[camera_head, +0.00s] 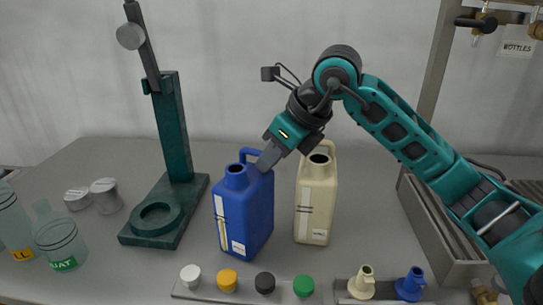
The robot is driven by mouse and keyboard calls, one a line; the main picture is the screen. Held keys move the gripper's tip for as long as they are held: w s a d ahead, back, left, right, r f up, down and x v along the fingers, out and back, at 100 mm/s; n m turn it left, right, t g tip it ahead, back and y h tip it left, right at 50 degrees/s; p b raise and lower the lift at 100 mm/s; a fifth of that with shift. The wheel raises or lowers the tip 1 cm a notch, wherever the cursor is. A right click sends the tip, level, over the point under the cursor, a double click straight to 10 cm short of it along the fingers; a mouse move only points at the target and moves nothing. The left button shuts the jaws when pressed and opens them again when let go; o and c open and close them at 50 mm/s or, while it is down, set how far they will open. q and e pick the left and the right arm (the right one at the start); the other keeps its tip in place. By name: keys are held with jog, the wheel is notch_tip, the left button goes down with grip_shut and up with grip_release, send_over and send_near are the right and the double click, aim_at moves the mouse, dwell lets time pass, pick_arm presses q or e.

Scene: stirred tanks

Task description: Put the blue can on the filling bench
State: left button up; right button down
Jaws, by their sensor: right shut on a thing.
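The blue can (246,208) stands upright on the grey bench (100,256), its open neck at the top left and its handle at the top. My right gripper (267,157) reaches in from the right and is shut on the blue can at its handle. The fingertips are partly hidden at the handle. Whether the can's base touches the bench is hard to tell. My left gripper is not in view.
A cream can (315,205) stands close right of the blue can. A dark green stand (174,165) is to the left. In front is a tray of coloured caps (228,280) and spouts (409,284). Clear bottles (60,238) stand at far left, a metal trough (430,228) at right.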

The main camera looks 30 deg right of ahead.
jog(key=c, duration=1.6)
grip_release()
jog(key=shift+f, duration=0.2)
jog(key=o, duration=0.5)
jog(key=shift+r, duration=0.1)
jog(key=p+v, duration=0.1)
jog(key=v, duration=1.1)
jog(key=shift+r, duration=0.1)
